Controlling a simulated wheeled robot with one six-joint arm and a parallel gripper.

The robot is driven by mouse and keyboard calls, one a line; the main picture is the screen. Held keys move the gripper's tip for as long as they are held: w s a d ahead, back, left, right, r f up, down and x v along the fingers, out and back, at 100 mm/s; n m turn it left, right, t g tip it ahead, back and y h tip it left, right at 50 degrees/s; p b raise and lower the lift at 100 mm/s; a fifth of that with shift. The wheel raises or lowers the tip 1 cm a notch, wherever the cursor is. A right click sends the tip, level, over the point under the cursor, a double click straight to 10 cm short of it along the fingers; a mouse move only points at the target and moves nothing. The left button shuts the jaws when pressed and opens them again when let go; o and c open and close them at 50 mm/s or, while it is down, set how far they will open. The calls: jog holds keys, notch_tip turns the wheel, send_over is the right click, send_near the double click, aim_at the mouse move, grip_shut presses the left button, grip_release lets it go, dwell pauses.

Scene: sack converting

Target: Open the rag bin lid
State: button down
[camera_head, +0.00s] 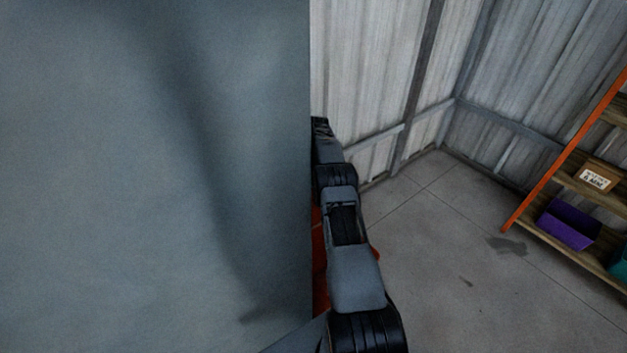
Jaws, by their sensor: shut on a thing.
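A large plain grey-blue panel (150,180) fills the left half of the view, very close to the camera. I cannot tell whether it is the rag bin's lid. A red surface (319,265) shows in a narrow strip between the panel and my arm, and a bit of red also shows on the arm's right side. It may be part of the rag bin, but most of it is hidden. My arm runs up along the panel's right edge, and its far end passes behind that edge. My gripper and whatever it touches are hidden.
An orange-framed shelf (560,151) with wooden boards stands at the right. It holds a purple bin (568,224), a small labelled box (597,176) and a teal bin (620,266). Corrugated metal walls meet in a corner behind. The concrete floor (440,230) between arm and shelf is clear.

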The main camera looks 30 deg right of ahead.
jog(key=shift+s+f, duration=0.1)
jog(key=shift+f, duration=0.4)
jog(key=c, duration=1.2)
grip_release()
jog(key=shift+d+f, duration=0.1)
jog(key=shift+d, duration=0.05)
jog(key=shift+c, duration=0.2)
jog(key=shift+o, duration=0.6)
jog(key=shift+r, duration=0.25)
jog(key=shift+r, duration=0.6)
jog(key=s+a+r+p, duration=0.1)
jog(key=s+a+r, duration=0.4)
jog(key=s+r, duration=0.6)
jog(key=shift+s+r, duration=0.35)
jog(key=shift+s, duration=0.6)
